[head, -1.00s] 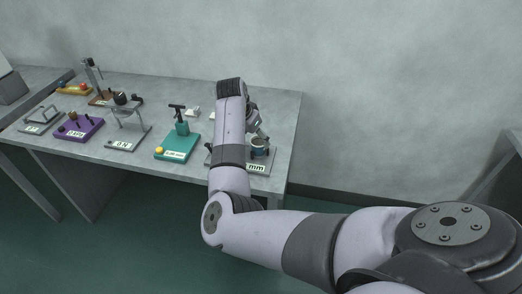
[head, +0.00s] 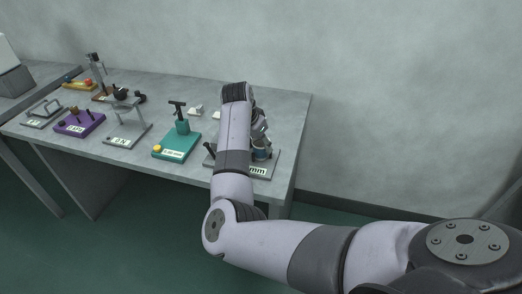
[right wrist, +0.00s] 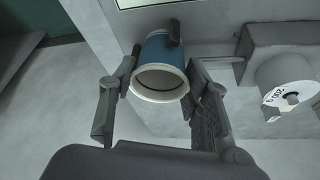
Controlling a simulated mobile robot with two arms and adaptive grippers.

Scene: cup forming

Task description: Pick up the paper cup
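The paper cup is blue with a pale rim. In the right wrist view the cup (right wrist: 160,62) lies between the two fingers of my right gripper (right wrist: 163,70), its open mouth towards the camera. The fingertips are close to both sides of the cup; the fingers look spread, and I cannot make out a firm grip. In the head view the right gripper (head: 262,146) is down over the cup (head: 261,154), which shows only in part at a grey base plate (head: 262,168) marked "mm". My right arm hides part of this plate. My left gripper is not in view.
To the left on the table (head: 90,155) stand a teal device (head: 176,147), a grey stand (head: 127,133) and a purple plate (head: 80,124). In the wrist view a grey block with a white round dial (right wrist: 287,85) stands right of the cup. The wall is behind.

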